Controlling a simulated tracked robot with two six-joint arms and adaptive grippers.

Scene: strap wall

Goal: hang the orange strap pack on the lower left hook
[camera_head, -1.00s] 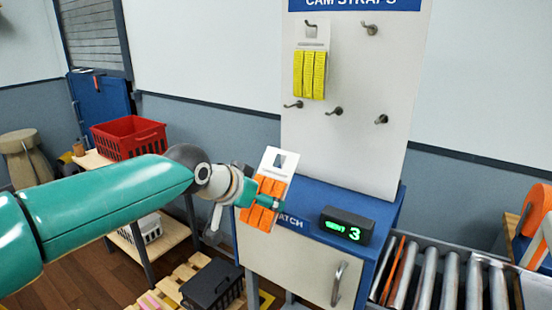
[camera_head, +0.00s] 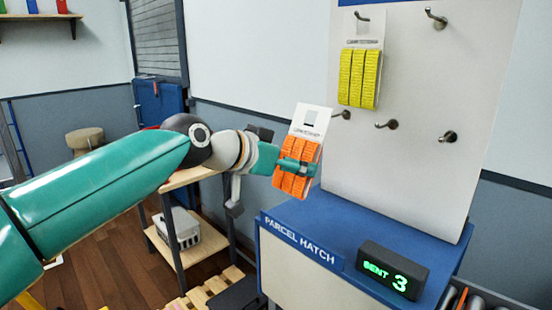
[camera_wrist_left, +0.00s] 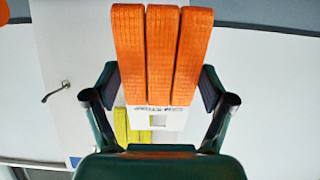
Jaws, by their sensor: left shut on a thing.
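The orange strap pack (camera_head: 295,168) has several orange bands on a white card with a hole near its top. My left gripper (camera_head: 299,167) is shut on it and holds it in the air, slightly tilted, left of the strap board. In the left wrist view the orange bands (camera_wrist_left: 160,50) lie between my gripper's fingers (camera_wrist_left: 158,95). The lower left hook (camera_head: 342,114) sticks out of the board just right of the card's top; it looks bare, its base partly hard to see. My right gripper is out of view.
A yellow strap pack (camera_head: 360,78) hangs on the upper left hook. Bare hooks are at upper right (camera_head: 436,18), lower middle (camera_head: 386,125) and lower right (camera_head: 448,137). The blue parcel hatch (camera_head: 345,222) with a display (camera_head: 394,270) juts out below the board (camera_head: 415,90).

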